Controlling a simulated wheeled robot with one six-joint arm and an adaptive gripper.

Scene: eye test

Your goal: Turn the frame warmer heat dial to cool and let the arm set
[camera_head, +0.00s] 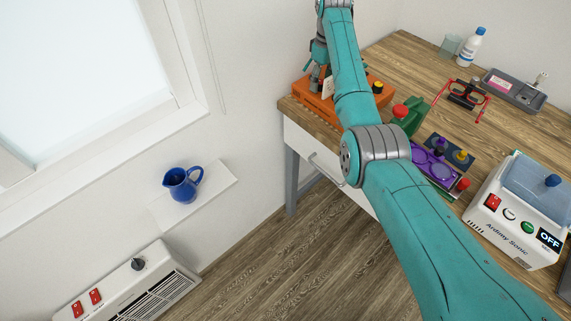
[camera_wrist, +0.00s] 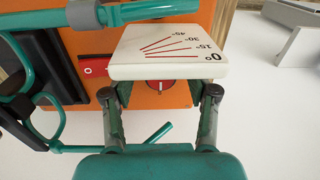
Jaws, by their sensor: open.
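The frame warmer is an orange box (camera_head: 352,108) at the table's back left corner in the head view. Its orange front (camera_wrist: 85,42) fills much of the wrist view. A red dial (camera_wrist: 160,86) shows under a white angle plate (camera_wrist: 160,68) marked 0°, 15°, 30° and 45°; the plate hides the dial's upper part, and I cannot read its setting. My gripper (camera_wrist: 160,94) is open, with one finger on each side of the dial. I cannot tell whether the fingers touch it. Teal glasses (camera_wrist: 45,118) are at the left of the wrist view.
A red rocker switch (camera_wrist: 94,67) is left of the dial. Right of the warmer on the wooden table are a green item with a red knob (camera_head: 401,111), a purple tray (camera_head: 430,168), red glasses (camera_head: 466,95) and a white ultrasonic cleaner (camera_head: 507,226). A blue jug (camera_head: 180,186) stands on a wall shelf.

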